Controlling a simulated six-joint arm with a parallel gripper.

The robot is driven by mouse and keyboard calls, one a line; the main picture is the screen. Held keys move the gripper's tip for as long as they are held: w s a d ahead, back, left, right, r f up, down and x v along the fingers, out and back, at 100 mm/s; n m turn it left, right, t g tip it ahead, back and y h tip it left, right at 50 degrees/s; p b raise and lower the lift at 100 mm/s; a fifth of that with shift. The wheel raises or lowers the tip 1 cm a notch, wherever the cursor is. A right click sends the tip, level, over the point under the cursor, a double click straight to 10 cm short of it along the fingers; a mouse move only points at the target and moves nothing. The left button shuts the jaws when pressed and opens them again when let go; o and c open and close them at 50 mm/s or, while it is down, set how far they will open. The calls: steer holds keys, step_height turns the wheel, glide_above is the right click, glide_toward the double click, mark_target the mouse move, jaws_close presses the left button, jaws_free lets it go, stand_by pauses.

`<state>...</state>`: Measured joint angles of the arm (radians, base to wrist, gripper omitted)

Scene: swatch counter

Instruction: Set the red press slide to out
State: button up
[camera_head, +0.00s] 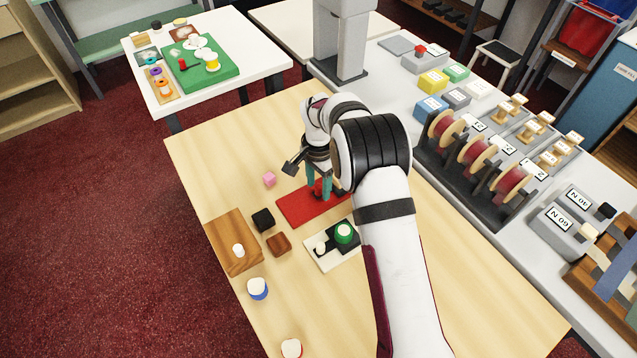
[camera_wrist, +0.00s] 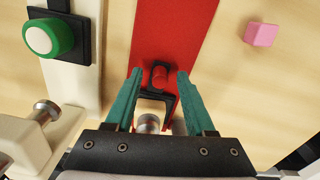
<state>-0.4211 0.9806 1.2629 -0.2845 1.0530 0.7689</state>
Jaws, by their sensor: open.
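The red press slide is a long red board (camera_head: 300,208) on the wooden table in the head view, with a small red knob on it. In the wrist view the red board (camera_wrist: 178,30) runs up from between my fingers, and the red knob (camera_wrist: 159,76) stands on a dark bracket. My gripper (camera_head: 319,193) is over the board, pointing down. Its two teal fingers (camera_wrist: 160,73) are apart, one on each side of the knob, with gaps visible in the wrist view. My arm hides part of the board in the head view.
A white plate with a green button (camera_head: 344,232) sits close beside the red board. A pink cube (camera_head: 269,179), a black block (camera_head: 263,220) and a brown block (camera_head: 278,244) lie to the left. Reels (camera_head: 477,158) stand on the counter at right.

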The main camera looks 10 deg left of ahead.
jaws_close()
stand_by(1.3)
